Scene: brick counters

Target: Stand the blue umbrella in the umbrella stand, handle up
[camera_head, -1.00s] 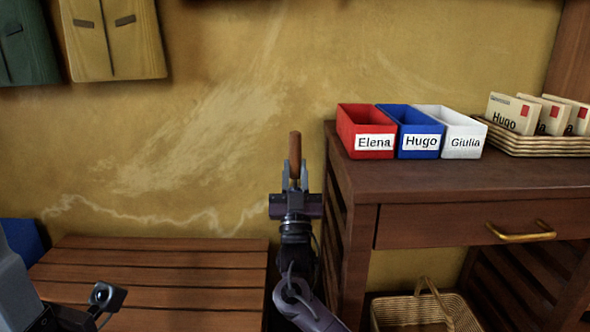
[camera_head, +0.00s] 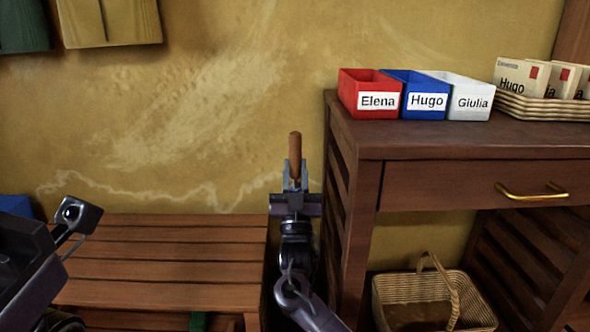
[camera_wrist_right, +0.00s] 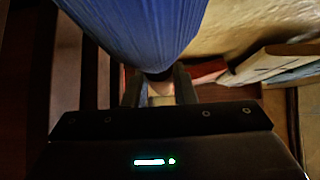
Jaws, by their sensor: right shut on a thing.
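The blue umbrella (camera_wrist_right: 140,30) shows in the right wrist view as a folded blue canopy ahead of my right gripper. In the head view only its brown handle (camera_head: 295,150) shows, upright above the fingers. My right gripper (camera_head: 295,182) is shut on the umbrella near the handle; its fingers show around it in the right wrist view (camera_wrist_right: 158,90). It is between the slatted bench and the dark cabinet, in front of the wall. The canopy is hidden in the head view. I cannot make out the umbrella stand. My left arm is at the lower left, its fingers out of view.
The slatted wooden bench (camera_head: 165,252) is on the left, the dark cabinet (camera_head: 450,140) close on the right. Red (camera_head: 368,92), blue (camera_head: 415,95) and white (camera_head: 460,97) labelled boxes and an envelope tray (camera_head: 540,108) stand on it. A wicker basket (camera_head: 420,298) sits below.

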